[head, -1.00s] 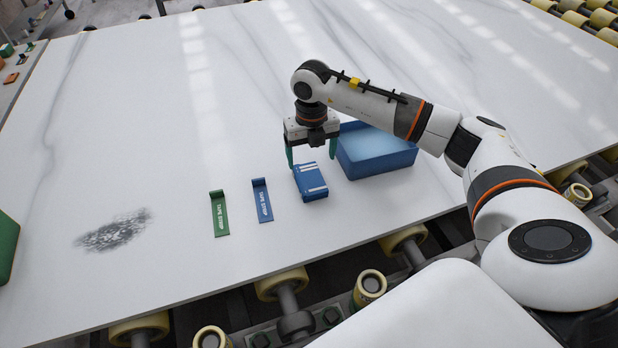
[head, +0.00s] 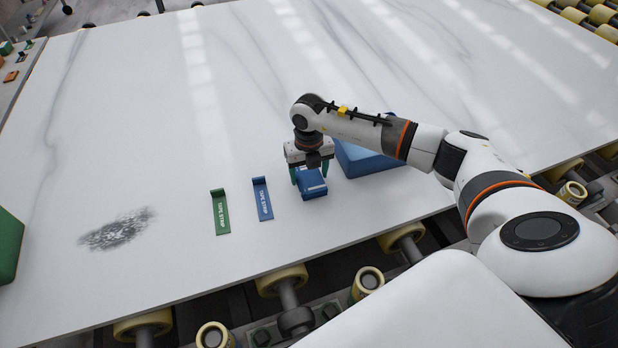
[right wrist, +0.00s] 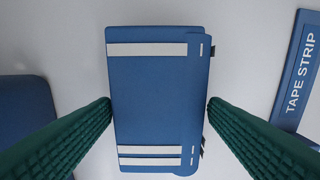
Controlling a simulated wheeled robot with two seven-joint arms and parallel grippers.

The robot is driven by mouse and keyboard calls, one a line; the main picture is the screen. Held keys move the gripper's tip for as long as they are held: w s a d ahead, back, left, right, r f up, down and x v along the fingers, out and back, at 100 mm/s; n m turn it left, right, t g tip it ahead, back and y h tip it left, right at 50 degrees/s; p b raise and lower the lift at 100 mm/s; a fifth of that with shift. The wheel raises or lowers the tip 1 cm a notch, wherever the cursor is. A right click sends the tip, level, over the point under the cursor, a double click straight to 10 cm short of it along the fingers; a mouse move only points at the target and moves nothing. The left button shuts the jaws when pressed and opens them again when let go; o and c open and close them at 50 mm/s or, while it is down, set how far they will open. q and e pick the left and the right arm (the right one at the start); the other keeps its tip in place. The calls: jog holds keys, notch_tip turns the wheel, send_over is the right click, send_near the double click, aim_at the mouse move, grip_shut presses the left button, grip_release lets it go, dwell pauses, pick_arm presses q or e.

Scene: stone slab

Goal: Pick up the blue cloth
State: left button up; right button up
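The blue cloth (head: 312,185) is a folded blue pad with white stripes, lying on the white stone slab (head: 400,60). It also shows in the right wrist view (right wrist: 158,100), between the fingers. My right gripper (head: 310,178) is low over the cloth with its green fingers on either side. In the right wrist view my right gripper (right wrist: 159,112) has its fingertips apart, close to or at the cloth's two long edges; firm contact cannot be told. My left gripper is not in view.
A blue box (head: 365,160) stands just right of the cloth, partly behind my arm. A blue tape strip (head: 262,200) and a green tape strip (head: 220,213) lie to the left. A dark smudge (head: 118,230) and a green box (head: 8,245) are further left. Rollers line the slab's front edge.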

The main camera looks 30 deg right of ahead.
aim_at(309, 175)
jog(key=c, duration=0.6)
jog(key=shift+r, duration=0.1)
jog(key=shift+c, duration=0.2)
notch_tip(309, 175, up, 10)
jog(key=b, duration=0.1)
jog(key=shift+b, duration=0.3)
